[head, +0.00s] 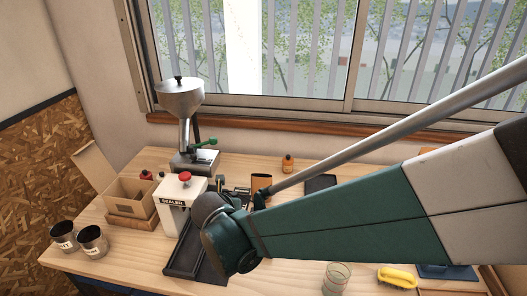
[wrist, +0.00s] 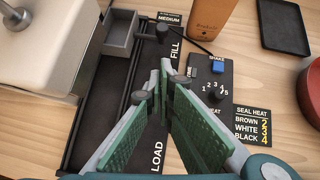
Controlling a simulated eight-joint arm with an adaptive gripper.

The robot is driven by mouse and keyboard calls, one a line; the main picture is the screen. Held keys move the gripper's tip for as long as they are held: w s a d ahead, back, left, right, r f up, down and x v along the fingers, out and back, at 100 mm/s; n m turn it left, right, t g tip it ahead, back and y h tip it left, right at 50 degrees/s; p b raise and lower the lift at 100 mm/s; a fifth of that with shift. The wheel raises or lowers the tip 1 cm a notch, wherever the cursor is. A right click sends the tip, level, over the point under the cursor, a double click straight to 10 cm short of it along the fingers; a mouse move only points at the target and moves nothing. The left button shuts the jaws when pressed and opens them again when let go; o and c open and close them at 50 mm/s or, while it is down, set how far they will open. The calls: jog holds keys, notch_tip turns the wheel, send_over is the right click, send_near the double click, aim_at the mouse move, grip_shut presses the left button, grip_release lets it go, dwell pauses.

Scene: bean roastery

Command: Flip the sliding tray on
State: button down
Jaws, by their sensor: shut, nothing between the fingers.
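The sliding tray's dark base (wrist: 90,115) lies on the bench, with black rails running between the LOAD and FILL labels. A grey open-topped carriage (wrist: 121,38) sits at its far end, and a dark knob (wrist: 162,32) stands beside the FILL label. My gripper (wrist: 166,72) is shut and empty; its green-padded fingers meet at the tips, above the rails near the FILL label. A dark rounded piece shows at each finger; I cannot tell whether the fingers touch the tray. In the head view the dark base (head: 184,262) shows, and my arm hides the gripper.
A white sealer (head: 174,193) with a red knob stands left of the tray. Right of the rails, a black panel (wrist: 203,75) has a blue SHAKE button (wrist: 217,67) and dial. A grinder (head: 183,110) stands behind; two canisters (head: 78,240) stand left.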

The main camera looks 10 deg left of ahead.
jog(key=shift+s+d+r, duration=0.1)
jog(key=shift+s+r, duration=0.4)
jog(key=shift+r, duration=0.05)
jog(key=shift+d, duration=0.1)
jog(key=s+d+r+m+g+h, duration=0.1)
jog(key=s+d+r+m, duration=0.15)
jog(key=d+m, duration=0.85)
jog(key=s+d+r+m, duration=0.1)
jog(key=d+r+m, duration=0.4)
jog(key=d, duration=0.9)
jog(key=s+d+m, duration=1.3)
jog(key=d+m, duration=0.5)
jog(key=m, duration=0.3)
jog(key=shift+s+r+m, duration=0.3)
jog(key=shift+s+m, duration=0.1)
